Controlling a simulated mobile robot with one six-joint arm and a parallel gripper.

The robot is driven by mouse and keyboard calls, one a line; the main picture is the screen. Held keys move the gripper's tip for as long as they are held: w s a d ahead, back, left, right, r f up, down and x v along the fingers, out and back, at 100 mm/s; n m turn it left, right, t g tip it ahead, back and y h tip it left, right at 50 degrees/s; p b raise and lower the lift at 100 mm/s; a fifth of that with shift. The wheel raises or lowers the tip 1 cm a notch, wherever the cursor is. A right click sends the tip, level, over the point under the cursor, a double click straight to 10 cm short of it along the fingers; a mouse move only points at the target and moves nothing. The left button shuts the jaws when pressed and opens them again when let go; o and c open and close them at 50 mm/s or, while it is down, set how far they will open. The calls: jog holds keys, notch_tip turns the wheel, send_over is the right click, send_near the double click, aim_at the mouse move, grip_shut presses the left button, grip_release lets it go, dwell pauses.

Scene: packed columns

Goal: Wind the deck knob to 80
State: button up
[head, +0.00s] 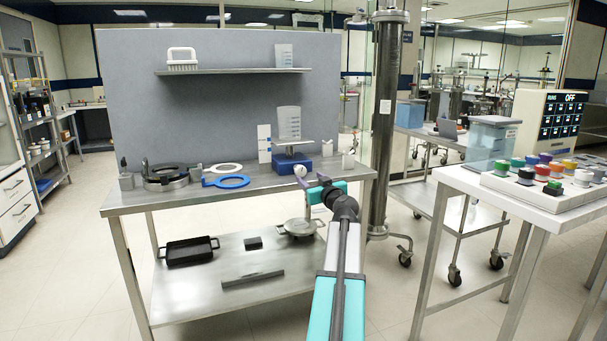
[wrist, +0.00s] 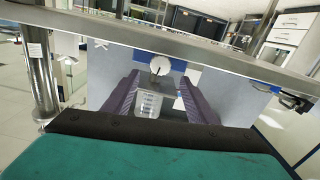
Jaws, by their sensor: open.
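The white round knob (head: 300,170) is on the front of a blue-based stand (head: 285,165) on the workbench. In the wrist view, the knob (wrist: 160,65) shows a white face with a dark pointer; I cannot read any numbers. The stand carries a pale plate (head: 291,142) with a clear beaker (head: 289,122) on it. My gripper (head: 308,181) is at the bench's front edge, just in front of the knob. In the wrist view, my gripper (wrist: 160,80) has its two purple-grey fingers apart, with the knob beyond and between their tips. Contact is not visible.
A blue ring (head: 227,182) and a dark ring fixture (head: 165,178) are left on the bench. A shelf (head: 230,71) is above on the grey panel. A steel column (head: 385,120) rises at right.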

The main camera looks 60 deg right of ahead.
aim_at(303, 171)
jog(key=shift+x, duration=4.1)
jog(key=c, duration=1.1)
jog(key=shift+o, duration=0.2)
jog(key=shift+b, duration=0.3)
jog(key=shift+m, duration=0.4)
jog(key=shift+s+d+m+b, duration=0.1)
jog(key=shift+m+b, duration=0.5)
jog(key=shift+m, duration=0.2)
jog(key=shift+m+b, duration=0.3)
jog(key=shift+m, duration=1.2)
